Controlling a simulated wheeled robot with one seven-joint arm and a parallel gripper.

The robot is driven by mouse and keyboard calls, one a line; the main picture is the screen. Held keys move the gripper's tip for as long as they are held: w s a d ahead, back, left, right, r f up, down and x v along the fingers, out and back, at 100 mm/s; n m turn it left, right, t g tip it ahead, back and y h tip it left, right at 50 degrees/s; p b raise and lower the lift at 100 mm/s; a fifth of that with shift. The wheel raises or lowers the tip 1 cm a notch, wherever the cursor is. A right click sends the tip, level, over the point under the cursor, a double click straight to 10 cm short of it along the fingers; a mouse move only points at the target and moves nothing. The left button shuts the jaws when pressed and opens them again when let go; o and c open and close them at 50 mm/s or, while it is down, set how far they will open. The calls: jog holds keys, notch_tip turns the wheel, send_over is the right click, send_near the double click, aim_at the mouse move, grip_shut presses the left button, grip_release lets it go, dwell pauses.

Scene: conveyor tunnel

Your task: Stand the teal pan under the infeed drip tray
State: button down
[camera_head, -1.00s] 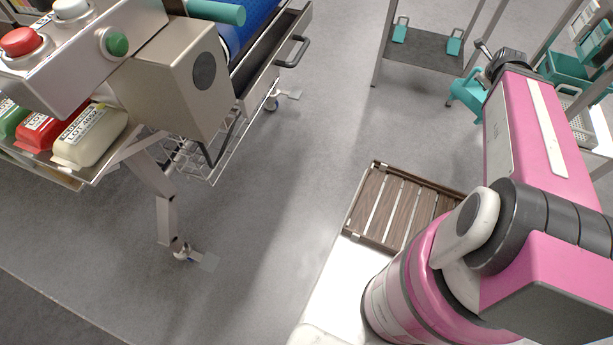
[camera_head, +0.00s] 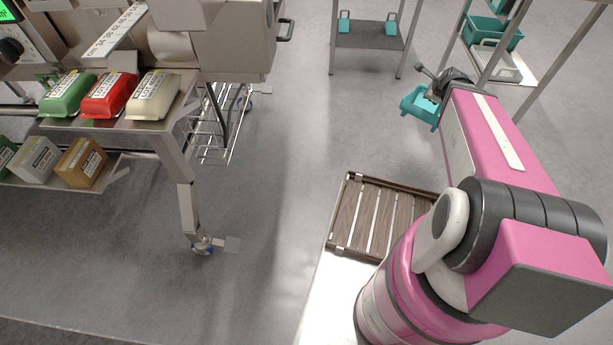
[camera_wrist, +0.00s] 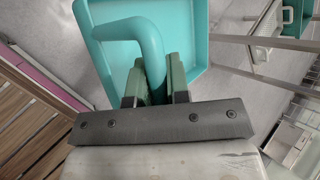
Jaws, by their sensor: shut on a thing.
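The teal pan (camera_head: 421,107) is a shallow tray with a raised bent handle. My gripper (camera_wrist: 152,84) is shut on the pan's handle (camera_wrist: 133,30) in the wrist view, with the pan's floor (camera_wrist: 186,22) spreading beyond the fingers. In the head view the pan hangs at the end of my arm, above the floor, and the fingers are too small to make out. The drip tray under the infeed cannot be made out in the head view; the machine's grey housing covers much of that area.
A machine frame stands on the left, with a foot (camera_head: 203,245) on the floor and a wire basket (camera_head: 208,140) below. Packs lie on its shelf, including a red one (camera_head: 110,95). A shelf rack (camera_head: 368,38) stands behind. Floor between machine and my slatted deck is clear.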

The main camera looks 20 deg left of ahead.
jog(key=s+a+f+n+g+y, duration=0.25)
jog(key=a+f+n+g, duration=0.25)
jog(key=a+f+n, duration=0.5)
jog(key=s+a+f+n+g+y, duration=0.25)
jog(key=a+f+n+g, duration=0.35)
jog(key=f, duration=0.7)
jog(key=s+a+f+n+g+y, duration=0.1)
jog(key=s+a+f+n+g, duration=0.4)
jog(key=f+n, duration=0.6)
jog(key=s+a+f+m, duration=0.1)
jog(key=s+a, duration=0.2)
jog(key=a, duration=0.6)
jog(key=s+a, duration=0.2)
jog(key=a, duration=0.6)
jog(key=w+d+f, duration=0.5)
jog(key=w+f, duration=0.4)
jog(key=f, duration=0.2)
jog(key=shift+w+f+t, duration=0.2)
jog(key=shift+w+t, duration=0.1)
jog(key=shift+w, duration=0.1)
jog(key=c, duration=1.1)
grip_release()
